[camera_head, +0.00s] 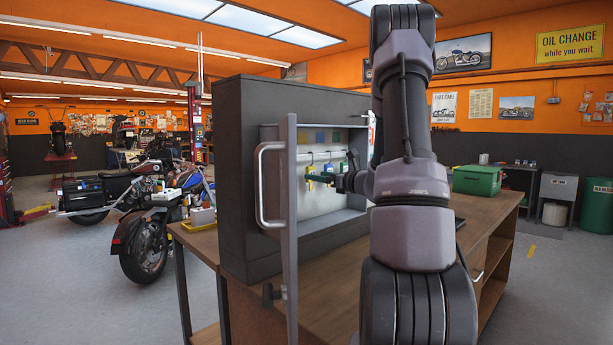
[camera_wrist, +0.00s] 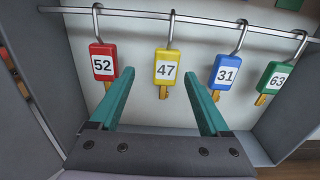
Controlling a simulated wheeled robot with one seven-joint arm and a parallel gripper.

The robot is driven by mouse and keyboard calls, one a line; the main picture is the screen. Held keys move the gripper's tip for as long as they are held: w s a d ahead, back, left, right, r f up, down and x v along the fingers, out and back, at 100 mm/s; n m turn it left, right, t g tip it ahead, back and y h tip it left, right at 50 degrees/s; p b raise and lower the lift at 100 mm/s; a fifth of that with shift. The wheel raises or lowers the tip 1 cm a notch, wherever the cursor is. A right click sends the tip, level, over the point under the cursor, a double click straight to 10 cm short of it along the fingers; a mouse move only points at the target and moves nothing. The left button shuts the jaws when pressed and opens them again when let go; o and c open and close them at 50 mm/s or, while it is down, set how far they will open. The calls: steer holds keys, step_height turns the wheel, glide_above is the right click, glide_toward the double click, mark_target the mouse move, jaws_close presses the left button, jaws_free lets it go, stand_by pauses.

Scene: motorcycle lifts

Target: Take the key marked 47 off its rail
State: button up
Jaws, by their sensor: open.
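The yellow key marked 47 (camera_wrist: 167,67) hangs by a hook from the metal rail (camera_wrist: 220,23) inside the open cabinet. In the wrist view my gripper (camera_wrist: 160,85) is open, with its two green fingers pointing at the rail side. The yellow key lies between the lines of the two fingers and above them in the picture; I see no contact. In the head view my gripper (camera_head: 322,179) reaches into the cabinet (camera_head: 246,120) in front of the keys, partly hidden by my own arm. Which key is which is too small to tell there.
A red key marked 52 (camera_wrist: 103,64) hangs left of it; a blue key marked 31 (camera_wrist: 224,72) and a green key marked 63 (camera_wrist: 274,77) hang right. The cabinet door (camera_head: 290,200) stands open beside my arm. A green box (camera_head: 477,180) is on the workbench (camera_head: 480,206).

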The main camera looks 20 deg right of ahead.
mark_target(312, 170)
steer(key=shift+d+x, duration=0.2)
steer(key=shift+x, duration=1.15)
steer(key=shift+d+x, duration=0.25)
steer(key=shift+x, duration=1.1)
steer(key=shift+w, duration=0.15)
jaws_close()
steer(key=shift+r, duration=0.1)
steer(key=shift+r, duration=0.6)
steer(key=v, duration=1.8)
steer(key=shift+r, duration=0.1)
steer(key=shift+r, duration=0.3)
